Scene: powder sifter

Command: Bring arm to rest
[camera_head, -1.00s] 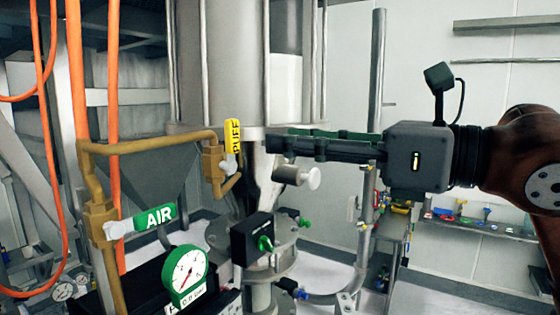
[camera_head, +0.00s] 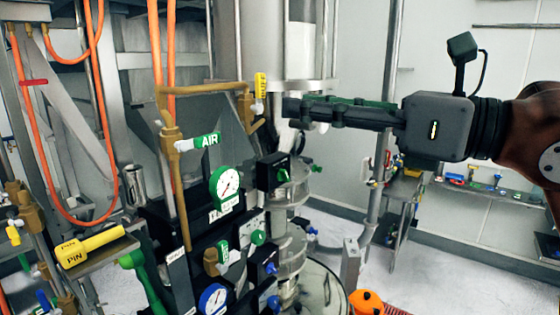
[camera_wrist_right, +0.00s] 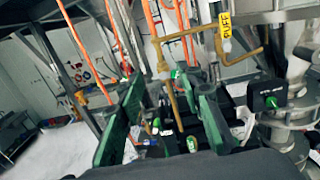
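My right arm comes in from the right in the head view and reaches level across to the left. My right gripper (camera_head: 290,108) is in front of the steel column (camera_head: 262,45), near the yellow PUFF handle (camera_head: 261,86). In the right wrist view its two green-padded fingers (camera_wrist_right: 165,112) stand apart with nothing held between them. There the PUFF handle (camera_wrist_right: 224,32) shows beyond the fingers, to the upper right. I cannot tell whether the fingers touch the pipework. My left gripper is not in view.
Brass pipework with the green AIR handle (camera_head: 207,140) and a green pressure gauge (camera_head: 227,186) stands below and left. A yellow PIN handle (camera_head: 90,246) is at lower left. A shelf (camera_head: 490,190) with small parts is at the right. Pale floor (camera_head: 440,265) is open at lower right.

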